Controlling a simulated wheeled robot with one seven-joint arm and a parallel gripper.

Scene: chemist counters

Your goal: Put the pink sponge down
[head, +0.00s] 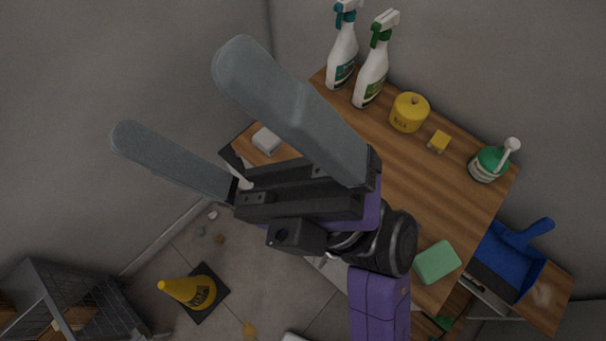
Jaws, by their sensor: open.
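My gripper (184,102) is open, with its two long grey fingers spread wide and pointing to the upper left. Nothing shows between the fingers; only the grey wall is behind them. I see no clearly pink sponge in the head view. A small whitish block (266,140) lies on the wooden counter (401,178), below the nearer finger in the picture. My gripper and arm hide part of the counter.
Two spray bottles (342,50) (371,70), a yellow pot (409,112), a yellow block (438,141) and a green bottle (489,163) stand along the back. A green sponge (437,262) lies front right.

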